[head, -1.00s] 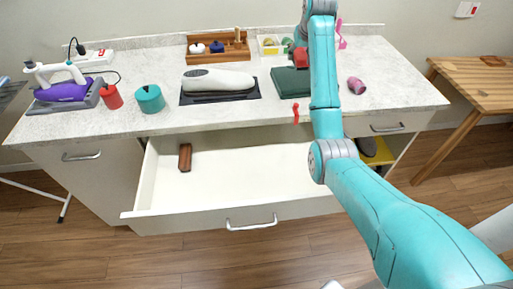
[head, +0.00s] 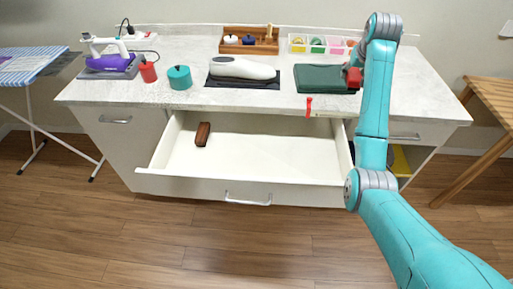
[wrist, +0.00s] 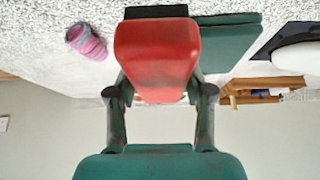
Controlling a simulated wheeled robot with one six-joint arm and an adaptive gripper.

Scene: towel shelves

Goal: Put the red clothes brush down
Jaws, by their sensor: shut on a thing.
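The red clothes brush (head: 353,78) is at the right end of the folded dark green towel on the counter. It fills the upper middle of the wrist view as a red block (wrist: 157,60) with a dark strip along its far edge. My gripper (wrist: 160,95) is shut on it, one finger on each side. In the head view my gripper (head: 347,72) is mostly hidden by the brush and my arm. I cannot tell whether the brush touches the towel or counter.
The green towel (head: 318,78) lies left of the brush. A pink roll (wrist: 86,41) lies on the counter. A divided tray (head: 298,43) stands behind. The drawer (head: 245,165) is open, with a brown block (head: 202,134) inside. A red strip (head: 308,106) hangs at the counter edge.

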